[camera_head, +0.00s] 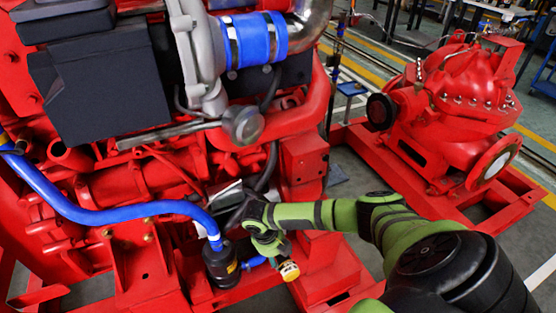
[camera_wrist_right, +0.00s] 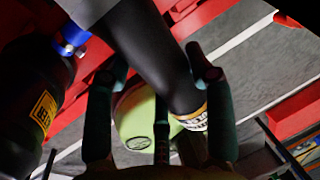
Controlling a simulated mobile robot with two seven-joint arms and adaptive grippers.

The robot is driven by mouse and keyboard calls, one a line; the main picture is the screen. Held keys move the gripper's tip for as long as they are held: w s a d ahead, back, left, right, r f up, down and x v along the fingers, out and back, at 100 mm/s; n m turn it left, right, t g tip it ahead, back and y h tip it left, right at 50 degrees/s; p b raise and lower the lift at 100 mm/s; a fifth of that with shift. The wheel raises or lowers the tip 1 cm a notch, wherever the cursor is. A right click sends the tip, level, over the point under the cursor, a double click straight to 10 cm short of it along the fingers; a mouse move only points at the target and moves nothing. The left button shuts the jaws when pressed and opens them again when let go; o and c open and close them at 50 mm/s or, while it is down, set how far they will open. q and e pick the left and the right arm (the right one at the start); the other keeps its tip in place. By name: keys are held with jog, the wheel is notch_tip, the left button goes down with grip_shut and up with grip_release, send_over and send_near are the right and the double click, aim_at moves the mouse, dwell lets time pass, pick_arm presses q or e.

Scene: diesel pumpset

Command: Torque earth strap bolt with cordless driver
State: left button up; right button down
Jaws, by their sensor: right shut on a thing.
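My right gripper (camera_head: 262,238) is low in front of the red engine, beside its lower right corner. It is shut on the cordless driver (camera_head: 287,269), whose yellow and white end sticks out below the fingers. In the right wrist view the fingers of my right gripper (camera_wrist_right: 160,78) close around the driver's dark handle (camera_wrist_right: 150,50). My left gripper is not in view.
A black canister (camera_head: 221,264) with a yellow label stands just left of the gripper, under a blue hose (camera_head: 110,213). The red engine block (camera_head: 120,185) fills the left. A red pump (camera_head: 455,100) stands at the right. Grey floor (camera_head: 352,165) lies between them.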

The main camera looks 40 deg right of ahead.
aim_at(283, 266)
jog(key=shift+w+d+r, duration=0.1)
jog(key=shift+w+r, duration=0.1)
jog(key=shift+w, duration=0.1)
jog(key=shift+s, duration=0.1)
jog(key=shift+s+a+p, duration=0.25)
jog(key=shift+s+p, duration=0.55)
jog(key=shift+p, duration=0.2)
jog(key=shift+s+a+p, duration=0.25)
jog(key=shift+s+p, duration=0.3)
jog(key=shift+s, duration=0.15)
jog(key=shift+s+a+p, duration=0.2)
jog(key=shift+s+p, duration=0.3)
jog(key=shift+s, duration=0.15)
jog(key=shift+s+a+f, duration=0.1)
jog(key=shift+s, duration=0.2)
